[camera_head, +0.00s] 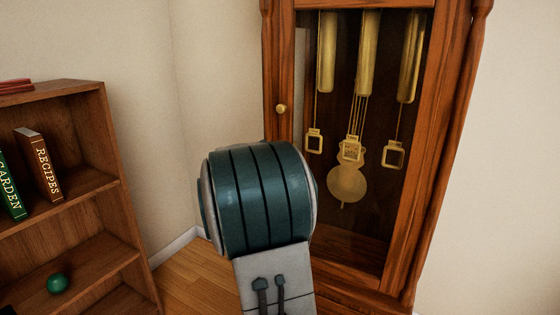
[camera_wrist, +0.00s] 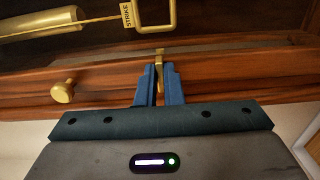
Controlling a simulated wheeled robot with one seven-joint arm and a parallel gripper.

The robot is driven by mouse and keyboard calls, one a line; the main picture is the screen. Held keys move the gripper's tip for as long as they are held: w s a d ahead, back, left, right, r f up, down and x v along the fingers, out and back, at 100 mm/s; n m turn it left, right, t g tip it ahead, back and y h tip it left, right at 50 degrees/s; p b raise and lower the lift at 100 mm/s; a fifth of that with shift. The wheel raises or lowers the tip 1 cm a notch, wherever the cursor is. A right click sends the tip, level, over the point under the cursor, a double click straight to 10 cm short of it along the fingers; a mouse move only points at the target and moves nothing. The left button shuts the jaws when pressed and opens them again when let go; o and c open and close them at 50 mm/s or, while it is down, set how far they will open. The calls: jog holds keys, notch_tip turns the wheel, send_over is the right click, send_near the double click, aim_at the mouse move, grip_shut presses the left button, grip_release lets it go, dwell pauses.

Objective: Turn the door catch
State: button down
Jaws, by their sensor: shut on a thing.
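The door catch (camera_wrist: 159,54) is a small narrow brass piece on the wooden door frame in the wrist view. My gripper (camera_wrist: 160,74) has its two blue fingers shut on it, one on each side; the part between the fingers is mostly hidden. In the camera_head view my arm covers the catch and the fingers. The door belongs to a tall wooden clock (camera_head: 424,150) and appears closed.
A round brass knob (camera_head: 281,109) sits on the door frame; it also shows in the wrist view (camera_wrist: 63,91). Brass weights (camera_head: 367,55) and a pendulum (camera_head: 346,184) hang inside the clock. A bookshelf (camera_head: 110,150) with books stands at the left.

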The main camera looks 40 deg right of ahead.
jog(key=shift+w+a+r, duration=0.15)
jog(key=shift+a+r, duration=0.05)
jog(key=shift+r, duration=0.05)
jog(key=c, duration=1.6)
grip_release()
jog(key=shift+o, duration=0.2)
jog(key=shift+d+f, duration=0.1)
jog(key=shift+f, duration=0.05)
jog(key=p+v, duration=0.1)
jog(key=v, duration=1.3)
jog(key=shift+p, duration=0.4)
